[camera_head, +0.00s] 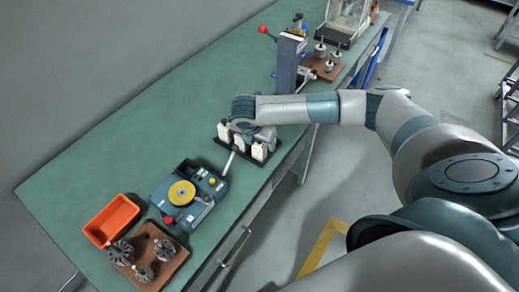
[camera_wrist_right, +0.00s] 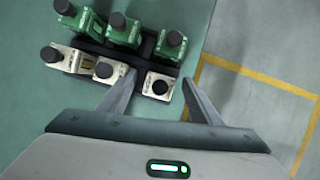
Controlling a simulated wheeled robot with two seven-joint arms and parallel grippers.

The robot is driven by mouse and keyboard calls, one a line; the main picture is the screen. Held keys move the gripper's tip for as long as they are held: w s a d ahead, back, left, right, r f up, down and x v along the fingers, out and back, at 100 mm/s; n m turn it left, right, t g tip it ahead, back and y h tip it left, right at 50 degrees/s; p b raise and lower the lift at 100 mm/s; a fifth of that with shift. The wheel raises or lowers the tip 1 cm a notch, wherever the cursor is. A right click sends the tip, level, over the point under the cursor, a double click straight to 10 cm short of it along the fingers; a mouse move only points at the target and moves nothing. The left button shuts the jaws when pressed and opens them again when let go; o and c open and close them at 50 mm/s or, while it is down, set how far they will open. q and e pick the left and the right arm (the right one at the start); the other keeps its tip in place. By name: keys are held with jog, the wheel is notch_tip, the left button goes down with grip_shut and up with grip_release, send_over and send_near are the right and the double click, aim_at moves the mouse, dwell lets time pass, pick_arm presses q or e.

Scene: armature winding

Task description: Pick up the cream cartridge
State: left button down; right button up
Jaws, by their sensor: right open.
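Three cream cartridges with dark round caps stand in a row along the near side of a black rack (camera_head: 229,145). In the head view they are the left one (camera_head: 223,131), the middle one (camera_head: 237,143) and the right one (camera_head: 259,152). My right gripper (camera_wrist_right: 159,79) is open above the rack. In the wrist view its fingertips lie on either side of the end cream cartridge (camera_wrist_right: 157,86); I cannot tell whether they touch it. Three green cartridges (camera_wrist_right: 122,31) stand in the other row; my arm hides them in the head view. My left gripper is out of view.
A winding device with a yellow disc (camera_head: 181,193), an orange bin (camera_head: 111,219) and a brown board with metal armatures (camera_head: 150,258) stand to the left. A blue-grey post machine (camera_head: 289,64) stands beyond my arm. The green table (camera_head: 150,125) is clear behind the rack.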

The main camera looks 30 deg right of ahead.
jog(key=c, duration=1.2)
jog(key=shift+c, duration=0.2)
jog(key=shift+r, duration=0.15)
jog(key=shift+r+b, duration=0.6)
jog(key=shift+b, duration=0.05)
notch_tip(320, 180, up, 2)
jog(key=shift+r+b, duration=0.2)
jog(key=shift+b, duration=0.6)
jog(key=s+d+r+b, duration=0.4)
jog(key=s+d+r, duration=0.3)
jog(key=s+d, duration=0.1)
jog(key=shift+d+b, duration=0.35)
jog(key=shift+w, duration=0.1)
